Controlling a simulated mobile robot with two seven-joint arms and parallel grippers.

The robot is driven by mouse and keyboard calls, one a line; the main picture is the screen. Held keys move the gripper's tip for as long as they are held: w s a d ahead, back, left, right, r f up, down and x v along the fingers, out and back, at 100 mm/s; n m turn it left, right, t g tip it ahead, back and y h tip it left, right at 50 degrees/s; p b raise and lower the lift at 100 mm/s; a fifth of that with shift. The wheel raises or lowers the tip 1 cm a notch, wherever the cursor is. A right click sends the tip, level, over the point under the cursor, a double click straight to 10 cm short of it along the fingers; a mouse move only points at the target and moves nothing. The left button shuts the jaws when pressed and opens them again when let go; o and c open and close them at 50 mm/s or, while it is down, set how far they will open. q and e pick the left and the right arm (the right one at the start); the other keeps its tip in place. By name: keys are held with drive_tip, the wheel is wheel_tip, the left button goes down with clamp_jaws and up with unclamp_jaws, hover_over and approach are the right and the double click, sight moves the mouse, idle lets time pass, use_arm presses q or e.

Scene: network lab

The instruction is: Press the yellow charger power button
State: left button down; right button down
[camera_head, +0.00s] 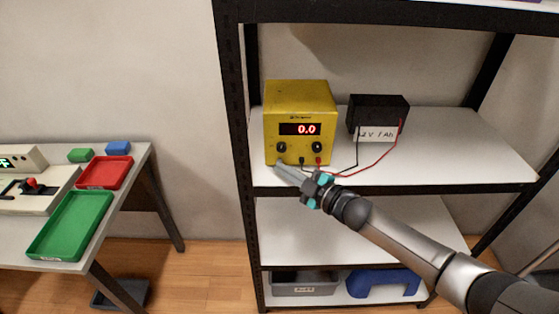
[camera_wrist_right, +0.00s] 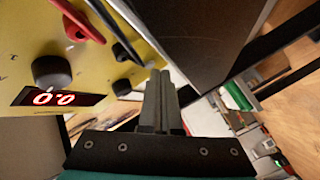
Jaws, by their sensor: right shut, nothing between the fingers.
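The yellow charger (camera_head: 298,95) stands on the upper white shelf, its front showing a red 0.0 display, two black knobs and two lead sockets. It also fills the upper left of the right wrist view (camera_wrist_right: 25,45). My right gripper (camera_head: 279,167) is shut and empty, its fingertips at the lower left corner of the charger's front. In the right wrist view the closed fingers (camera_wrist_right: 160,88) point at the charger's face. I cannot make out the power button clearly, nor tell whether the fingertips touch the face. My left gripper is not in view.
A black battery (camera_head: 378,108) with a white label stands right of the charger, joined by red and black leads. The black shelf post (camera_head: 236,150) is just left. A table (camera_head: 140,160) with red (camera_head: 104,172) and green (camera_head: 70,225) trays stands farther left.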

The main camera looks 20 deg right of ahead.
drive_tip(key=shift+s+a, duration=0.1)
drive_tip(key=shift+s, duration=0.3)
drive_tip(key=shift+s+a+r+p, duration=0.1)
drive_tip(key=shift+s+a+p, duration=0.15)
drive_tip(key=shift+s+p, duration=0.55)
drive_tip(key=shift+s+a+p, duration=0.25)
drive_tip(key=shift+s+p, duration=0.3)
drive_tip(key=shift+s, duration=0.35)
drive_tip(key=shift+s+a+p, duration=0.2)
drive_tip(key=shift+s+p, duration=0.1)
drive_tip(key=shift+s, duration=0.3)
drive_tip(key=shift+s+a+p, duration=0.15)
drive_tip(key=shift+s+p, duration=0.15)
drive_tip(key=shift+s, duration=0.3)
